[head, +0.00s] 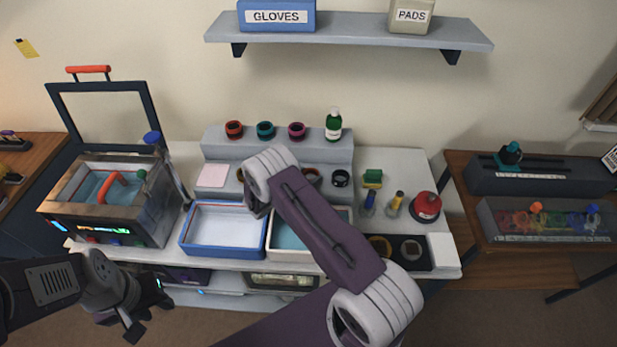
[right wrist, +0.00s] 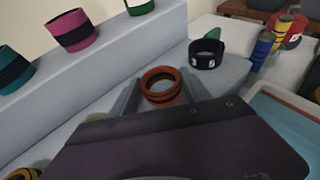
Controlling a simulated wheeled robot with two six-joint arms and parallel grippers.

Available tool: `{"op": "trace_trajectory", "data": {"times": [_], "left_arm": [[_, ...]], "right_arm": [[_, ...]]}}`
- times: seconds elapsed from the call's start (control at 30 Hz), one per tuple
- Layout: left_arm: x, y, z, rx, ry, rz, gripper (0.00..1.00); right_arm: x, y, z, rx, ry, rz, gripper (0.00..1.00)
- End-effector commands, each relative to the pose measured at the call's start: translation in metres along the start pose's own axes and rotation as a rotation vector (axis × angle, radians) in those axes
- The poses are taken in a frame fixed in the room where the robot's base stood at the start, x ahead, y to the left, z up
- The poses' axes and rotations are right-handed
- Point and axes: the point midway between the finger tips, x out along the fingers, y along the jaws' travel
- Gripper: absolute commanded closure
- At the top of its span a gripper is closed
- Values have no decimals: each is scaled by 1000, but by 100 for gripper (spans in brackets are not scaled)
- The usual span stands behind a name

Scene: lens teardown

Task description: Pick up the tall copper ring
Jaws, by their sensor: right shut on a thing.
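The tall copper ring (right wrist: 161,86) is a red-brown ring with a dark groove around it. In the right wrist view it stands between the grey fingers of my right gripper (right wrist: 160,95), which is shut on it at the lower step of the grey riser. In the head view part of the ring (head: 312,174) shows beside my forearm, which hides the right fingers. I cannot tell whether the ring is clear of the step. My left gripper (head: 149,319) is open and empty, low in front of the bench at the left.
A black ring (right wrist: 206,54) stands just beyond the copper one. Coloured rings and a green bottle (head: 333,125) line the upper step of the riser (right wrist: 95,75). A blue tray (head: 184,240) and a pale tray lie in front. A red dome (head: 426,206) stands to the right.

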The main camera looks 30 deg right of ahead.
Motion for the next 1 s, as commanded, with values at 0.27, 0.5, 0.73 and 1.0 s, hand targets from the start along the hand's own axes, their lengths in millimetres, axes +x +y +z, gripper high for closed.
{"op": "trace_trajectory", "data": {"times": [0.27, 0.5, 0.73, 1.0], "left_arm": [[11, 0, 1, 0, 0, 0, 64], [20, 0, 2, 0, 0, 0, 64], [25, 0, 3, 0, 0, 0, 64], [25, 0, 3, 0, 0, 0, 64]], "right_arm": [[-21, -14, 40, -2, -1, -1, 89], [-48, -66, 64, 1, -2, 1, 89], [-68, -104, 82, 2, -2, 1, 89], [-72, -112, 86, 1, -1, 1, 89]]}}
